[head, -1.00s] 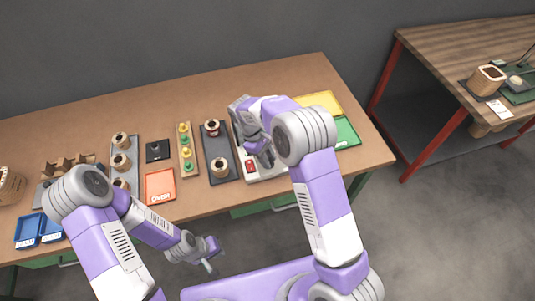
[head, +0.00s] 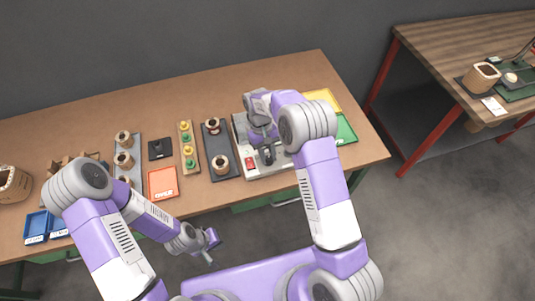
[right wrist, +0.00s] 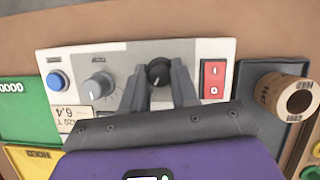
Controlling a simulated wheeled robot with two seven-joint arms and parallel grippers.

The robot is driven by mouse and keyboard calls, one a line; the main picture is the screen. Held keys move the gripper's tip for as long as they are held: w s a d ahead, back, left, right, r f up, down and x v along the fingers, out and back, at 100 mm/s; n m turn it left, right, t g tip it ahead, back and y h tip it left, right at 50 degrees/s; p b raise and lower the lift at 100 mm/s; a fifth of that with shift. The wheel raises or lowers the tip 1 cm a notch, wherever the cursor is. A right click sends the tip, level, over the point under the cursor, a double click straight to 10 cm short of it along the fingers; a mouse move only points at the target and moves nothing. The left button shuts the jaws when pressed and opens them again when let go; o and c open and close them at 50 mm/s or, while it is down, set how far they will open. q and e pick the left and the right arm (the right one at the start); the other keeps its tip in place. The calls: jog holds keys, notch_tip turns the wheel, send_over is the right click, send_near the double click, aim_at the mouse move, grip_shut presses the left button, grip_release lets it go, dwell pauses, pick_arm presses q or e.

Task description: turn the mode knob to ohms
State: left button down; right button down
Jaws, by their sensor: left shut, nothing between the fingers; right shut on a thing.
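The grey and white instrument panel (head: 282,173) lies near the table's right front. In the right wrist view, the panel (right wrist: 214,48) bears a black knob (right wrist: 159,71), a grey knob (right wrist: 98,87), a blue button (right wrist: 57,80) and a red rocker switch (right wrist: 213,79). My right gripper (right wrist: 160,76) is shut on the black knob, one finger on each side. It also shows in the head view (head: 268,155). The knob markings are too small to read. My left gripper (head: 210,260) is shut and empty, in front of the table edge, away from the panel.
A dark tray (head: 222,145) with coils stands left of the panel. Yellow (head: 325,98) and green (head: 346,128) trays lie to its right. An orange tray (head: 162,183) and blue bins (head: 37,226) are further left. A second table (head: 465,55) stands at the right.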

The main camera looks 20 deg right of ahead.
dwell(0.4)
jog(key=c, duration=0.9)
grip_release()
jog(key=p+v, duration=0.1)
jog(key=v, duration=0.6)
jog(key=shift+w+r, duration=0.1)
jog(key=shift+r, duration=0.2)
